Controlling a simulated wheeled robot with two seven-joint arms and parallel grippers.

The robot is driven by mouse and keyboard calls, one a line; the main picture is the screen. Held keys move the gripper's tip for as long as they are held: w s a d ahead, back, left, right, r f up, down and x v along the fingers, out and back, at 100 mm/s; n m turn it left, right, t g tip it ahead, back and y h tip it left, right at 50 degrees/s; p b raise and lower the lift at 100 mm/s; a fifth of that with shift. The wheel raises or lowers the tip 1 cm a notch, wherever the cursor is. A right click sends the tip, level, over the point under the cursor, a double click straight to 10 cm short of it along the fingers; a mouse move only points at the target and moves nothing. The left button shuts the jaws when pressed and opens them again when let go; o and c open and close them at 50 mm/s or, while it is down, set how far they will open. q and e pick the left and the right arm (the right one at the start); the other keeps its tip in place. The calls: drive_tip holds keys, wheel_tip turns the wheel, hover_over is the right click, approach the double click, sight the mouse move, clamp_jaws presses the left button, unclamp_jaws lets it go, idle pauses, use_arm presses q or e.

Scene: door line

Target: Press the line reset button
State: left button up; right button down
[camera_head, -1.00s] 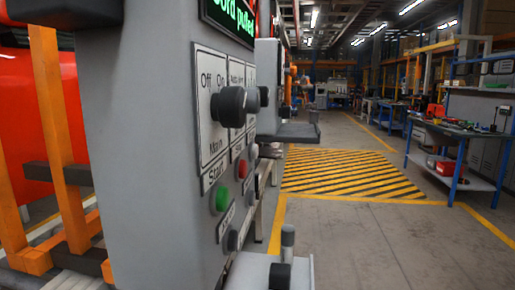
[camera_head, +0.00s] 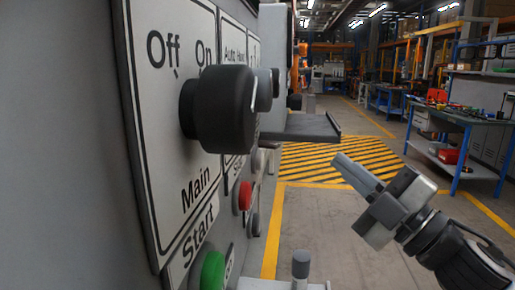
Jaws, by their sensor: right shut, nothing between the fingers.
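The control panel (camera_head: 160,215) fills the left side, seen at a steep angle. It carries a large black knob (camera_head: 225,110) marked Off, On and Main. A green button (camera_head: 212,270) sits below by the label Start, cut by the bottom edge. A red button (camera_head: 243,196) is farther along, with a dark button (camera_head: 255,225) below it. I cannot read a label that marks the reset button. My right gripper (camera_head: 342,160) is shut and empty, right of the panel and apart from it, its fingers pointing up-left. My left gripper is not in view.
A dark shelf (camera_head: 300,127) juts from the panel line beyond the knob. A short grey post (camera_head: 300,264) stands at the bottom centre. A blue-legged workbench (camera_head: 465,120) is at the right. Open floor with a yellow-black striped area (camera_head: 340,158) lies between.

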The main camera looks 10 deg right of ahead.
sight(257, 159)
use_arm(q)
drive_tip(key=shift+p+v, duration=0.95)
drive_tip(key=shift+p, duration=0.7)
use_arm(e)
drive_tip(key=w+a, duration=0.1)
drive_tip(key=a, duration=0.7)
drive_tip(key=shift+w+a, duration=0.25)
drive_tip(key=shift+w, duration=0.15)
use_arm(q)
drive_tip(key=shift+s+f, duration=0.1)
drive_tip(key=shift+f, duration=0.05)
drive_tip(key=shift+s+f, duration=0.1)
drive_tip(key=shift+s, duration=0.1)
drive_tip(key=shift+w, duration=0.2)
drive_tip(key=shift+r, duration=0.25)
use_arm(e)
drive_tip(key=shift+a+r, duration=0.1)
drive_tip(key=shift+w+a, duration=0.15)
drive_tip(key=shift+a, duration=0.15)
